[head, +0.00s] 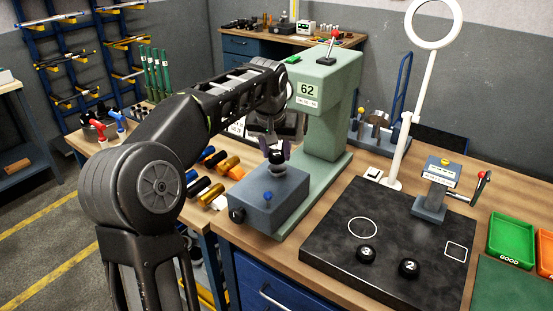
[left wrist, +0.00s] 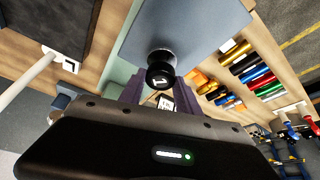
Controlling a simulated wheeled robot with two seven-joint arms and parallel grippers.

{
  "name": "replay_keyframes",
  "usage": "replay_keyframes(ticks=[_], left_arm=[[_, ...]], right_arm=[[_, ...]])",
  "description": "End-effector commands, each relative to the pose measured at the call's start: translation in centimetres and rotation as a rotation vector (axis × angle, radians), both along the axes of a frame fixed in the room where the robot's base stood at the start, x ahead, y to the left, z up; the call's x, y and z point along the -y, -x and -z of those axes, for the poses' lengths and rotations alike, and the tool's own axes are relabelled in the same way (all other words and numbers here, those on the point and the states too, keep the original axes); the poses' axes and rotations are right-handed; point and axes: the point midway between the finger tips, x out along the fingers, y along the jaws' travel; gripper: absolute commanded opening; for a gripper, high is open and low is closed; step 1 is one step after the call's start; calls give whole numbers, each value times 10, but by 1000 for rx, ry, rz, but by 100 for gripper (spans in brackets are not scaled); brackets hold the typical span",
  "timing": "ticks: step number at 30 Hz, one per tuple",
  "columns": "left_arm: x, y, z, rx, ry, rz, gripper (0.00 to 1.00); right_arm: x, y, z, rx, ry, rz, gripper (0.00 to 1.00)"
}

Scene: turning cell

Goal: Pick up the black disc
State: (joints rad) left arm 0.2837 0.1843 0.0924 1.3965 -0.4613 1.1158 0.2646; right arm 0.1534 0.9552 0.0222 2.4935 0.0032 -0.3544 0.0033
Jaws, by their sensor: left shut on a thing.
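My left gripper (head: 277,156) is shut on a black disc (left wrist: 161,75) with a white mark on its top, above the grey block (head: 262,199) of the green machine. The disc sits between the purple fingers in the left wrist view; I cannot tell whether it still touches the block. Two more black discs, marked 3 (head: 366,254) and 2 (head: 409,268), sit on the dark plate (head: 335,266). My right gripper is not in view.
The green machine (head: 333,115) marked 62 stands right behind the gripper. Coloured cylinders (head: 212,194) lie left of the block. A white magnifier stand (head: 401,150), a grey gauge with a lever (head: 436,185) and a green GOOD tray (head: 510,260) stand to the right.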

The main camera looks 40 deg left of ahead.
Motion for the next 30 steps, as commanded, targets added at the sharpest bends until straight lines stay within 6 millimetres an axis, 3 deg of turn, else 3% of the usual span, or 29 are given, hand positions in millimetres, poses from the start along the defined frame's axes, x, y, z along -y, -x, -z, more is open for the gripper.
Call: replay_keyframes(ticks=[6, 12, 30], left_arm=[[1, -2, -45, 6, -1, 2, 0], [0, -1, -72, 3, -1, 1, 0], [0, 0, -75, 2, -1, 1, 0]], right_arm=[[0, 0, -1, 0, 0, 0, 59], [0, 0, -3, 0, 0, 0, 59], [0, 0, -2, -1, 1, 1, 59]])
